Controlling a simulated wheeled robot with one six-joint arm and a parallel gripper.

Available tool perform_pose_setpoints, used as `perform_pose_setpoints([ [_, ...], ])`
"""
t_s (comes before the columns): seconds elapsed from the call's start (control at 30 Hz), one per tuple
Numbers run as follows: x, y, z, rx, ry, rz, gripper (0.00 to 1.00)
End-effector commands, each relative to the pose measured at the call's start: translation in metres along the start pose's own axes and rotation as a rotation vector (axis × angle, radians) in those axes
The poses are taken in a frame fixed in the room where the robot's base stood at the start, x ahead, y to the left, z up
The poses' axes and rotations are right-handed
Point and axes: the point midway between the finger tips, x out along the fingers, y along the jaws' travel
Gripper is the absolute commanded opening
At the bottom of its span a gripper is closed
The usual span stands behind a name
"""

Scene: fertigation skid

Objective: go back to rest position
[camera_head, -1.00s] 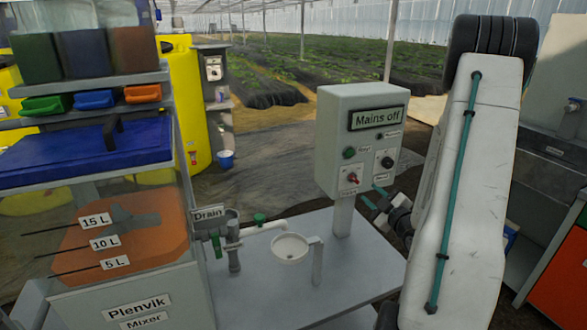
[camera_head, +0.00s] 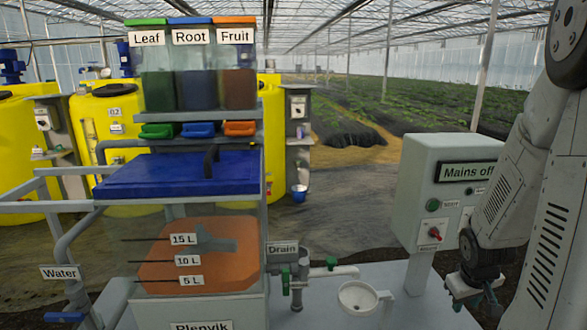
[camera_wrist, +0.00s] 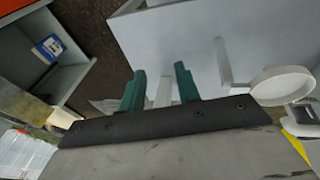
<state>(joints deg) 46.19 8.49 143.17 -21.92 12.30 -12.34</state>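My gripper (camera_head: 476,298) hangs at the right in the head view, pointing down beside the control box (camera_head: 436,208). In the wrist view my gripper (camera_wrist: 160,86) shows two teal fingers standing apart. A pale strip shows between them, and I see nothing clearly held. The control box reads "Mains off" and has a green button (camera_head: 438,205) and a red switch (camera_head: 433,233). My arm hides its right part.
The mixer tank (camera_head: 160,307) with its blue lid (camera_head: 180,174) stands left of centre. A white cup (camera_head: 358,298) in a holder and the drain pipe (camera_head: 297,290) stand on the grey skid top (camera_head: 411,309). In the wrist view, an open cabinet (camera_wrist: 56,78) is at left.

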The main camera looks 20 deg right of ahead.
Motion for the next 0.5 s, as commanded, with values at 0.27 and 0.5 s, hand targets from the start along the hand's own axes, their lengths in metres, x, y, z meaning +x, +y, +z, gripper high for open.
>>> perform_pose_setpoints([
  [0.27,-0.13,-0.094,0.03,0.089,-0.235,-0.087,0.33],
  [0.5,-0.229,-0.168,0.074,0.022,-0.286,-0.185,0.33],
])
